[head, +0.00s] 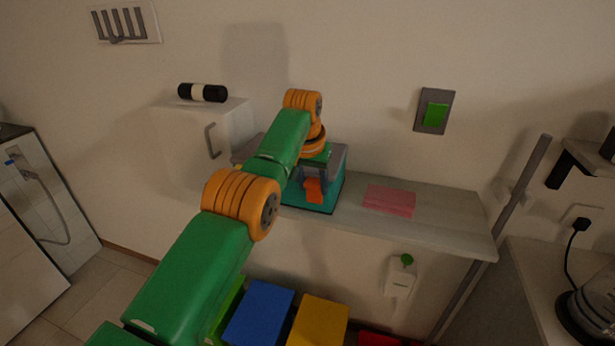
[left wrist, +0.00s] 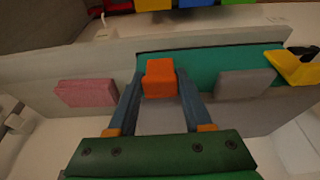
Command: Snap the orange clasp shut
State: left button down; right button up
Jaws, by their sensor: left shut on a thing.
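The orange clasp (head: 314,190) is on the front of a teal and grey box (head: 327,197) standing on the shelf. In the left wrist view the clasp (left wrist: 160,78) is a small orange block at the border of the box's teal and grey faces. My left gripper (head: 313,180) reaches the box from above. I cannot tell whether the clasp is latched. My arm hides the box's left part in the head view. My right gripper is not in view.
A pink block (head: 388,201) lies on the grey shelf (head: 450,215) right of the box. In the wrist view, a grey block (left wrist: 245,83) and a yellow piece (left wrist: 295,68) are by the clasp. Blue (head: 259,312) and yellow (head: 318,322) bins stand below. The shelf's right end is clear.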

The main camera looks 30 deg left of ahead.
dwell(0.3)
pick_arm(q)
jog(key=shift+c, duration=1.8)
grip_release()
jog(key=shift+f, duration=0.1)
jog(key=shift+o, duration=0.2)
jog(key=shift+w+a+f, duration=0.1)
jog(key=shift+w+f, duration=0.05)
jog(key=shift+w, duration=0.15)
jog(key=v, duration=0.7)
